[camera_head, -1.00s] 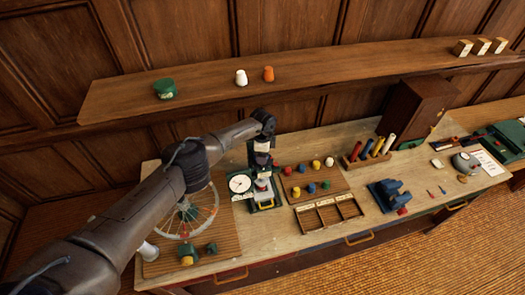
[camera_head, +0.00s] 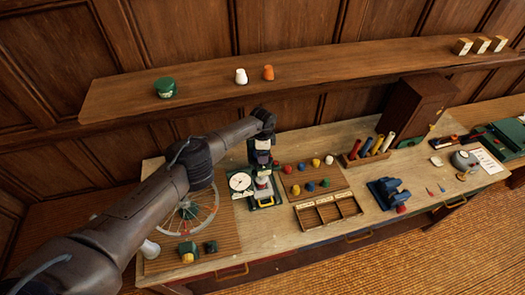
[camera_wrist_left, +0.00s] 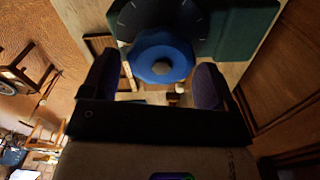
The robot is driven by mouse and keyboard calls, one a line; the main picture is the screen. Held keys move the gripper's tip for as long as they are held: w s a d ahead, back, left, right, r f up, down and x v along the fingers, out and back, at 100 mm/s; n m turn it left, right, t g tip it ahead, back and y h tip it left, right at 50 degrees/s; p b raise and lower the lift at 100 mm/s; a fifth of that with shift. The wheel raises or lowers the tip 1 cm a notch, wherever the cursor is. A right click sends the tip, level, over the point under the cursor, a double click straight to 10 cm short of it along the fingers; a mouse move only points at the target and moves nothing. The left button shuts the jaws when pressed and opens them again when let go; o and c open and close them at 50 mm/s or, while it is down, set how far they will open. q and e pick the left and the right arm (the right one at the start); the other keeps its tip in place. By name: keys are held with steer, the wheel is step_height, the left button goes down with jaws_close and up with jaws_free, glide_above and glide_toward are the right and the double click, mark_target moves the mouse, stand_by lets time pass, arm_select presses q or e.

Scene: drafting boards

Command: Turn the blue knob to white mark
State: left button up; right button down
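The blue knob (camera_wrist_left: 160,58) is a round, lobed knob in the left wrist view, in front of a dark dial plate (camera_wrist_left: 205,22) with pale tick marks. I cannot tell which tick is the white mark. My left gripper (camera_wrist_left: 158,78) is open, with one dark finger on each side of the knob and gaps visible between fingers and knob. In the head view, my left gripper (camera_head: 262,158) points down over a small green-based device (camera_head: 266,201) on the bench. The knob is hidden there behind the gripper. My right gripper is not in view.
A shelf (camera_head: 340,70) runs behind, above the bench.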

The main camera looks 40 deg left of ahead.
arm_select(q)
steer(key=shift+o, duration=0.9)
steer(key=shift+f, duration=0.1)
steer(key=shift+r, duration=0.2)
step_height(320, 180, up, 5)
steer(key=shift+f+p, duration=0.1)
steer(key=shift+p, duration=0.4)
step_height(320, 180, up, 9)
steer(key=b, duration=0.1)
steer(key=shift+f+b, duration=0.15)
steer(key=shift+b, duration=0.2)
